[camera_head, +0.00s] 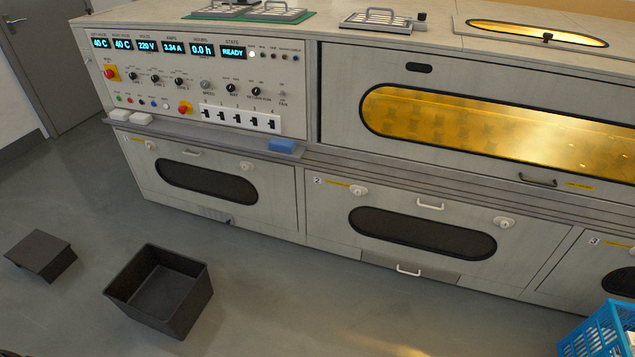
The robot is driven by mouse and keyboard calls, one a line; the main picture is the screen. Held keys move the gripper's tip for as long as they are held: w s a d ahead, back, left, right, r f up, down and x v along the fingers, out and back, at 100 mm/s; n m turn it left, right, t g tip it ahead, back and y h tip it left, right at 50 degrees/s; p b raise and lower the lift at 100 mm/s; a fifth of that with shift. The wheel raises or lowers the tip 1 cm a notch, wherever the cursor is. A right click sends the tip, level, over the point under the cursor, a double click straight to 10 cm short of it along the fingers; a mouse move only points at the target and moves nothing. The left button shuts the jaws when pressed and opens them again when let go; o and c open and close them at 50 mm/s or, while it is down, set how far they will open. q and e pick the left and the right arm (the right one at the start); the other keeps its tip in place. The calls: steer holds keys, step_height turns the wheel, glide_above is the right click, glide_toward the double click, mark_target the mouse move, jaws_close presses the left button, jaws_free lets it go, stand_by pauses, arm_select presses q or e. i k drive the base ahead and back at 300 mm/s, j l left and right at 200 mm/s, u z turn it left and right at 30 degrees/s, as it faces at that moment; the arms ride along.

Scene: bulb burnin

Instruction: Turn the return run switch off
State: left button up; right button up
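The control panel (200,75) is on the upper left of the long grey machine. A row of black rotary knobs runs across its middle. The right one, a black knob (255,91), has a small label that appears to read return run. Its pointer direction is too small to tell.
A blue block (282,145) lies on the ledge. On the floor are a black bin (185,318), a dark step (40,253) and a blue crate (603,332).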

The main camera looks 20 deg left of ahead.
mark_target(256, 90)
steer(key=u, duration=1.25)
